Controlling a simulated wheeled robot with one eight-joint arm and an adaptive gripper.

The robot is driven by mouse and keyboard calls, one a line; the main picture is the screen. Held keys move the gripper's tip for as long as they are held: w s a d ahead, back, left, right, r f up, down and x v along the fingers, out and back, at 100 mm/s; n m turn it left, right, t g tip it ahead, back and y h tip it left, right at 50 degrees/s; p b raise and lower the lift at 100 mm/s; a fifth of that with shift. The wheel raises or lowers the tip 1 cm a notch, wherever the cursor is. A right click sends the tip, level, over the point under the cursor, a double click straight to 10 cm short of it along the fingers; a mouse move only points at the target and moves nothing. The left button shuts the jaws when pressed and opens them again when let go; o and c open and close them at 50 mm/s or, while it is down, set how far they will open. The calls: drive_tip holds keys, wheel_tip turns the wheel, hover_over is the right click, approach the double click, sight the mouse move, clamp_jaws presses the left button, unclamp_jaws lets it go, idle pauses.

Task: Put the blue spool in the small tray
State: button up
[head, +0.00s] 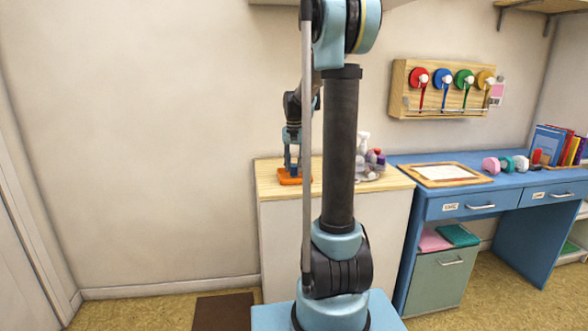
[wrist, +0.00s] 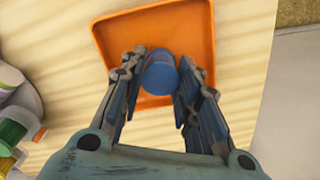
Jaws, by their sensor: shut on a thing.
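The blue spool (wrist: 160,76) is between the fingers of my gripper (wrist: 162,70) in the wrist view. The fingers are shut on its sides. The small orange tray (wrist: 113,38) lies around and beneath the spool in that view. In the head view the orange tray (head: 284,181) sits on the left part of the wooden-topped cabinet, with my gripper (head: 292,165) pointing down over it. The spool is too small to make out in the head view. I cannot tell whether its base touches the tray floor.
A clear tray (head: 372,174) with bottles stands right of the orange tray on the cabinet top (head: 275,165). A blue desk (head: 480,187) adjoins, with a framed sheet (head: 446,173) on it. A wall rack (head: 400,90) carries round coloured discs.

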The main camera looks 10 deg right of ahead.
drive_tip(key=shift+f, duration=0.45)
drive_tip(key=o, duration=0.9)
drive_tip(key=shift+f, duration=0.1)
drive_tip(key=shift+c, duration=0.2)
